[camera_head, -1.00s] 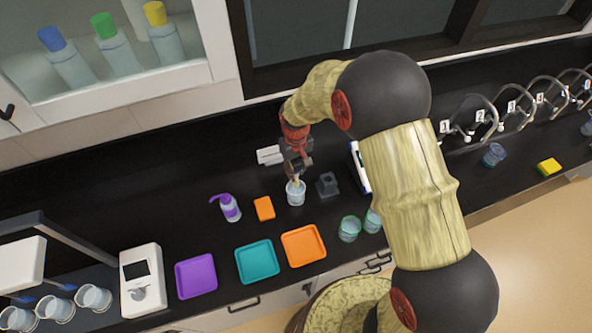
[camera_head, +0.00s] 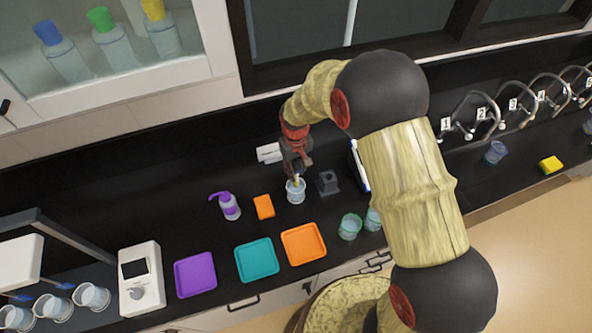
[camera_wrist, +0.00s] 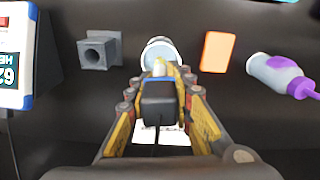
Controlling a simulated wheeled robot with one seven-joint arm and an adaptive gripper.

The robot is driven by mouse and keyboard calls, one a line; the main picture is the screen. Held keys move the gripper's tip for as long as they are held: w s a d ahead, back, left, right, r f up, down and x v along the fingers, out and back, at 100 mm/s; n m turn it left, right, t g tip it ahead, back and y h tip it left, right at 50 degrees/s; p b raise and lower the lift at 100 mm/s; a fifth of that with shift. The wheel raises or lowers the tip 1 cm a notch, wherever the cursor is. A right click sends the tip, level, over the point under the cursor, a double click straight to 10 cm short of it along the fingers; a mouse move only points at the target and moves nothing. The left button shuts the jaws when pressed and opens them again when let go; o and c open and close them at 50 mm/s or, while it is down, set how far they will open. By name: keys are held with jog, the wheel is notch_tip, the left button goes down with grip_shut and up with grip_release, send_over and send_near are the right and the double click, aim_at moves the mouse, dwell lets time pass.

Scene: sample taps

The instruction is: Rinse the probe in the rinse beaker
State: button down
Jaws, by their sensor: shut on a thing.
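My gripper (camera_head: 296,166) is shut on the probe, whose pale yellow body (camera_head: 297,180) shows below the fingers. In the wrist view the probe's dark block (camera_wrist: 158,100) sits between the gripper fingers (camera_wrist: 160,85), with a cable running back from it. The rinse beaker (camera_head: 296,196) is a small clear cup standing on the black counter right below my gripper. Its rim also shows in the wrist view (camera_wrist: 162,46), just beyond the probe. The probe's lower end is at the beaker's mouth and seems to be inside it; how deep is hidden.
A dark square holder (camera_head: 327,184) stands just right of the beaker, an orange block (camera_head: 264,207) and a purple-topped bottle (camera_head: 229,207) to its left. Green-rimmed beakers (camera_head: 349,227), an orange tray (camera_head: 303,245) and a teal tray (camera_head: 257,261) are nearer the front edge.

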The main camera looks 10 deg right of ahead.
aim_at(297, 183)
jog(key=shift+f, duration=0.1)
jog(key=shift+f+b, duration=2.3)
jog(key=shift+f, duration=1.1)
jog(key=shift+w+a, duration=0.1)
jog(key=shift+w, duration=0.25)
jog(key=shift+s+a, duration=0.1)
jog(key=shift+s+a, duration=0.2)
jog(key=shift+s, duration=0.1)
jog(key=shift+s+d, duration=0.35)
jog(key=shift+d, duration=0.15)
jog(key=shift+w+a, duration=0.1)
jog(key=shift+w, duration=0.35)
